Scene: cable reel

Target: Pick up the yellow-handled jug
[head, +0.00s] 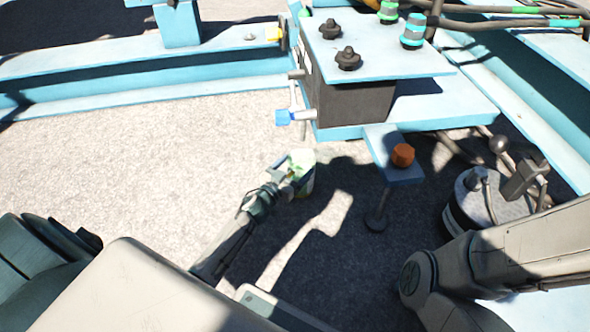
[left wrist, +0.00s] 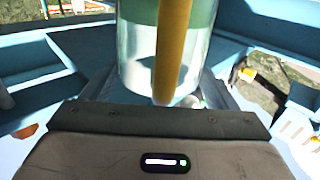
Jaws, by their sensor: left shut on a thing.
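The yellow-handled jug shows close up in the left wrist view, with a clear body, a green band (left wrist: 202,14) and an upright yellow handle (left wrist: 172,45). In the head view the jug (head: 304,158) is small, pale and green, at the end of my left arm, in front of the blue machine frame. My left gripper (head: 292,178) is shut on the jug; its jaws (left wrist: 160,118) are at the jug's lower part in the wrist view. The exact contact on the handle is hidden.
A blue frame (head: 120,75) runs across the back, with a dark box (head: 350,104) under a blue plate. A blue bracket with an orange knob (head: 402,155) juts out right of the jug. A round grey drum (head: 490,200) stands at right. Grey ground at left is clear.

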